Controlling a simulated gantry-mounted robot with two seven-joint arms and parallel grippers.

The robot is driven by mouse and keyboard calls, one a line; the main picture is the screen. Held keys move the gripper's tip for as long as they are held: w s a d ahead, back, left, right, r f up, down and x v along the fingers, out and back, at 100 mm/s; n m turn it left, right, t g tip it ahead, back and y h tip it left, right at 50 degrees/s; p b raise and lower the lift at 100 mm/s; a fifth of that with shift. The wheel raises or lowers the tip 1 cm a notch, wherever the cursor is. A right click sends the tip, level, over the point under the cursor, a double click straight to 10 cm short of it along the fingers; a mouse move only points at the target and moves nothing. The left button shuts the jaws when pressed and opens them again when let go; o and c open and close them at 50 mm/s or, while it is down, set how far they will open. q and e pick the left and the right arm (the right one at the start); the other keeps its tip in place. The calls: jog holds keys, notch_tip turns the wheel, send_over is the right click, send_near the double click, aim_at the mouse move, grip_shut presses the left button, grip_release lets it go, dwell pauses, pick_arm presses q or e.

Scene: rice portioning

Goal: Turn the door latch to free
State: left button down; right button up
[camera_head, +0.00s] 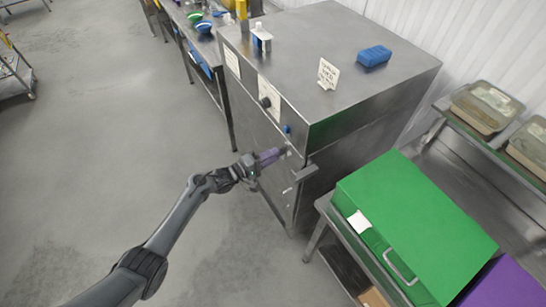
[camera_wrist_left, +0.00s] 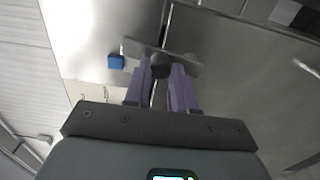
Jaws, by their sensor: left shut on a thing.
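The steel cabinet (camera_head: 330,60) stands at the centre of the head view, with its door (camera_head: 243,115) on the front face. The door latch is a grey metal bar (camera_head: 306,173) at the cabinet's front corner; it also shows in the left wrist view (camera_wrist_left: 133,46), running across the door seam. My left gripper (camera_head: 282,151) reaches it from the front. In the left wrist view, its two purple fingers (camera_wrist_left: 163,78) are shut on the latch around a dark round part. The fingers hide part of the latch. My right gripper is not in view.
A green box (camera_head: 410,220) with a handle sits on a steel table close to the right of the latch. A blue sponge-like block (camera_head: 374,56) and a small sign (camera_head: 328,74) are on the cabinet top. The floor (camera_head: 120,130) at left is clear.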

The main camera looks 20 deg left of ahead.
pick_arm(q)
jog(key=shift+w+a+n, duration=0.3)
jog(key=shift+a+n, duration=0.05)
jog(key=shift+n, duration=0.75)
jog(key=shift+a, duration=0.1)
jog(key=c, duration=0.9)
grip_release()
jog(key=p+v, duration=0.1)
jog(key=v, duration=0.9)
jog(key=shift+s+a+r, duration=0.1)
jog(key=shift+s+a, duration=0.15)
jog(key=shift+s, duration=0.05)
